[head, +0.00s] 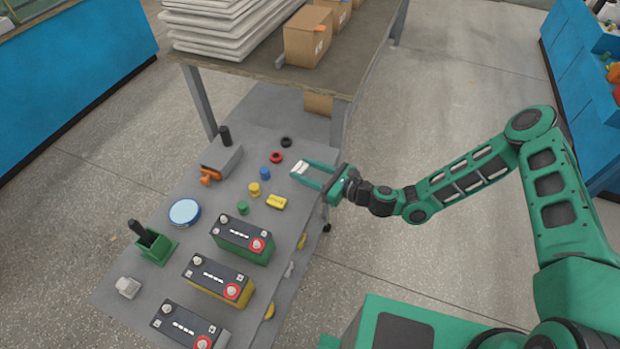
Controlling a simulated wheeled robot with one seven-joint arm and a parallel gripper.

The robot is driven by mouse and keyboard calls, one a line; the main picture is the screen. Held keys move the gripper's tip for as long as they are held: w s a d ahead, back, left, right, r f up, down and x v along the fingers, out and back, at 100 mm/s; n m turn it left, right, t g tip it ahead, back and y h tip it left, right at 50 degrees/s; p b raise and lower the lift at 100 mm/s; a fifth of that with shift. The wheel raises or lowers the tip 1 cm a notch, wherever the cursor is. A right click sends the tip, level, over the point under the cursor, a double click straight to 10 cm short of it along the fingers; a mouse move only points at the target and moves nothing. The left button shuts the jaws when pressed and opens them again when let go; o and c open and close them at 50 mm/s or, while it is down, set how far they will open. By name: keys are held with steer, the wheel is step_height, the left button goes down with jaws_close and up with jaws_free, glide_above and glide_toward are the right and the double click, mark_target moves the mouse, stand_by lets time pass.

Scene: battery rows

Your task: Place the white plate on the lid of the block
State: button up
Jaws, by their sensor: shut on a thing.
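My gripper (300,171) is above the far right part of the grey table. It is shut on a small white piece, which looks like the white plate (301,167); the fingers partly hide it. Three block-shaped batteries with dark lids stand in a row, nearer than my gripper and to its left: a green one (262,258), a yellow one (236,304) and a nearest one (182,328). Each lid has a grey post and a red ring near opposite ends, with small white marks between. Which lid the task means, I cannot tell.
On the grey table (110,304) stand a blue-white round tin (185,212), a green holder (157,246), a grey box with an orange clamp (209,176), a yellow block (277,202) and several coloured caps. A higher bench (345,65) with boxes stands behind.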

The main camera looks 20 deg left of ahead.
steer(key=shift+d+f, duration=0.3)
steer(key=shift+f, duration=1.7)
steer(key=shift+f, duration=0.15)
steer(key=o, duration=1)
steer(key=v, duration=1)
steer(key=shift+d, duration=0.4)
